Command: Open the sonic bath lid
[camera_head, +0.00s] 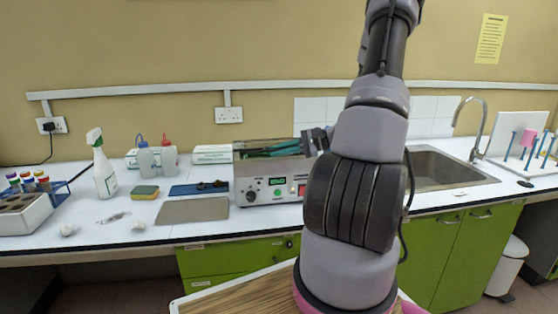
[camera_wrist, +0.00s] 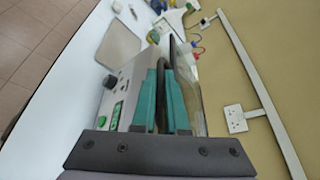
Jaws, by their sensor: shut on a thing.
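The glassy lid (camera_wrist: 190,95) shows beside the fingers. My fingers and arm hide part of the lid and the bath's right side.
A grey mat (camera_head: 193,211) and a blue tray (camera_head: 199,188) lie left of the bath. Wash bottles (camera_head: 168,160), a spray bottle (camera_head: 103,170) and a sponge (camera_head: 145,192) stand farther left. A sink (camera_head: 445,170) is on the right, behind my arm. The wall is close behind the worktop.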

